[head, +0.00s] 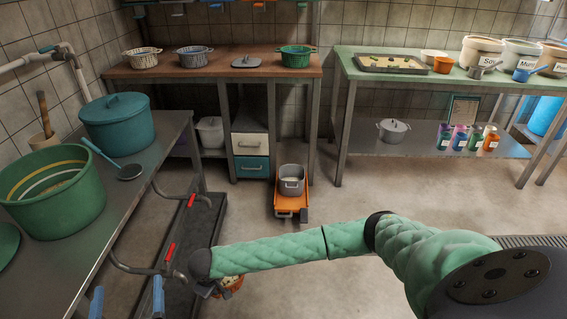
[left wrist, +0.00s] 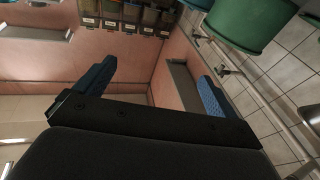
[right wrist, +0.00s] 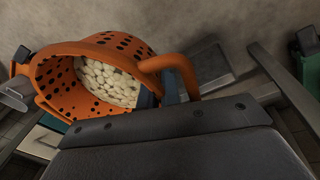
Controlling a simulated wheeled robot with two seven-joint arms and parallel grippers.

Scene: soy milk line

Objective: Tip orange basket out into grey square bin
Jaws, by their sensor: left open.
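The orange basket (right wrist: 60,85) holds white, bean-like pieces (right wrist: 105,83) and looks tilted in the right wrist view. My right gripper (right wrist: 160,95) is shut on its orange handle. A pale grey bin (head: 210,132) stands on the back lower shelf. My left gripper (head: 128,302) is open and empty at the bottom left.
A dark trolley (head: 205,215) with red-gripped handles stands beside the left steel table (head: 150,150), which bears a green tub (head: 52,215) and a blue pot (head: 117,128). Back tables hold colanders, trays and buckets. The floor right of the orange cart is clear.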

